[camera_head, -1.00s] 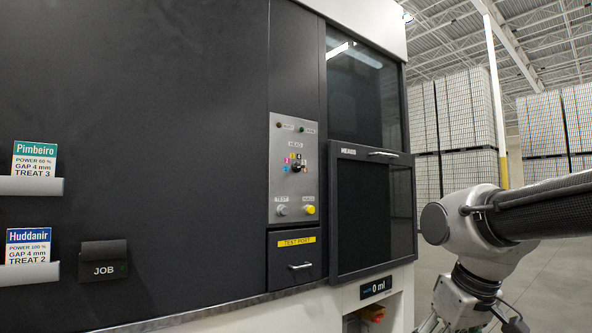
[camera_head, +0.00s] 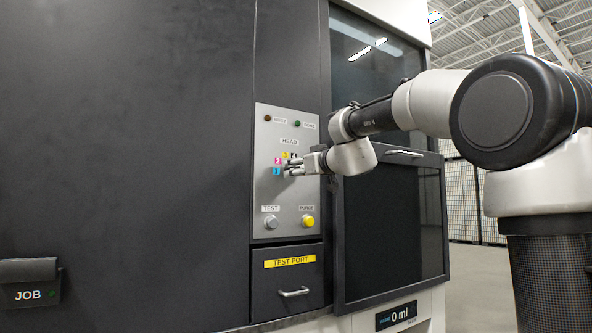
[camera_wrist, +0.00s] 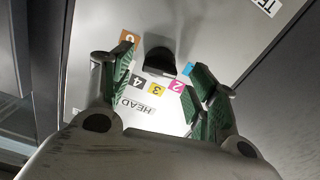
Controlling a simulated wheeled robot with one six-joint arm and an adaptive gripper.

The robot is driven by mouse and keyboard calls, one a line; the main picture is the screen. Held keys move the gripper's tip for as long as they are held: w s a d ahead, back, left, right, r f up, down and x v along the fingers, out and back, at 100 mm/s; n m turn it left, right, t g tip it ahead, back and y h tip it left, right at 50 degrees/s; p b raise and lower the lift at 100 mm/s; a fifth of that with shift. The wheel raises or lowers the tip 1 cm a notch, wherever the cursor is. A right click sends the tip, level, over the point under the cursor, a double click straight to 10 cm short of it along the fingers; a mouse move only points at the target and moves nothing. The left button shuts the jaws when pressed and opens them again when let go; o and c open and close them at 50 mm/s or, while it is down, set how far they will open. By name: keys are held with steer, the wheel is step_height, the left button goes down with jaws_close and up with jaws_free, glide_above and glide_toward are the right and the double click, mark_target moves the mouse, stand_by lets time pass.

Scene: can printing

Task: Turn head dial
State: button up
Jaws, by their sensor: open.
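The head dial (camera_wrist: 160,62) is a black knob on the grey panel (camera_head: 264,215). In the wrist view it sits between my spread fingers, which have green pads, with gaps on both sides. Coloured labels ring it: blue 1, magenta 2 (camera_wrist: 177,86), yellow 3 (camera_wrist: 157,90), black 4 (camera_wrist: 137,80) and an orange one (camera_wrist: 128,38). I cannot tell which label the dial points to. My gripper (camera_wrist: 163,68) is open and holds nothing. In the head view my gripper (camera_head: 297,166) is at the panel and largely covers the dial.
Below the dial are a grey TEST button (camera_head: 270,222) and a yellow PURGE button (camera_head: 308,222). Under them is the TEST PORT drawer (camera_head: 285,277). A dark door with a handle (camera_head: 404,154) stands out to the right, below my arm. A JOB holder (camera_head: 30,285) is at lower left.

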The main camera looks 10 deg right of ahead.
steer(key=shift+x, duration=1.1)
steer(key=c, duration=1)
